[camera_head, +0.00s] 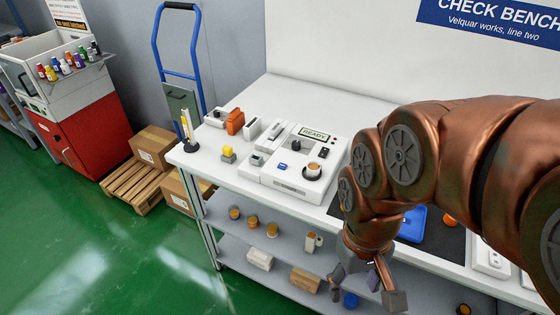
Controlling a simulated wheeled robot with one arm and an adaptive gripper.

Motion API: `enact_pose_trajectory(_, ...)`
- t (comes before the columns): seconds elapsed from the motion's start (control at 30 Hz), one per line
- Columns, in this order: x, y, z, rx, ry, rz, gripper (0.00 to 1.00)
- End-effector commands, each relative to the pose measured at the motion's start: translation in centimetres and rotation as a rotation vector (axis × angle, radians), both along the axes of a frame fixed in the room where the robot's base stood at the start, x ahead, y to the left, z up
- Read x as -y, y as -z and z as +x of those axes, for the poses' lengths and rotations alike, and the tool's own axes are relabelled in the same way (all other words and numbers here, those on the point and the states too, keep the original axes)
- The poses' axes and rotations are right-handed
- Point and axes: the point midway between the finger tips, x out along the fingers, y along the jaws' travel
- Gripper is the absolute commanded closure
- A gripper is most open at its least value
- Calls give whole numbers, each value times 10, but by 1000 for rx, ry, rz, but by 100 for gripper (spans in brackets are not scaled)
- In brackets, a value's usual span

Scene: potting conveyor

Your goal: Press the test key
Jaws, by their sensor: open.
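A white test device (290,185) stands on the white bench top. Its small display (314,134) reads READY. It carries a black knob (296,146), a small blue key (282,166) and a small dark part (322,153) on the right. No label marking the test key is readable. A small orange-brown cup (314,167) sits in a round dark holder at its front right. My gripper (366,290) is open, its fingers pointing down, in front of the bench edge and to the right of the device. It appears empty and apart from the device.
A blue tray (412,224) lies partly behind my arm. Shelves below hold several jars and boxes. Cartons (153,147) and a pallet stand left; green floor is open there.

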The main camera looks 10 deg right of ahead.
Motion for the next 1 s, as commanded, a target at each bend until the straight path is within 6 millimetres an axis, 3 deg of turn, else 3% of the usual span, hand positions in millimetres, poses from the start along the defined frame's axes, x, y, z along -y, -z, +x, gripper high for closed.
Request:
enact_pose_trajectory(0.07,0,0,0,0,0,0,49)
enact_pose_trajectory(0.57,0,0,0,0,0,0,100)
enact_pose_trajectory(1.0,0,0,0,0,0,0,100)
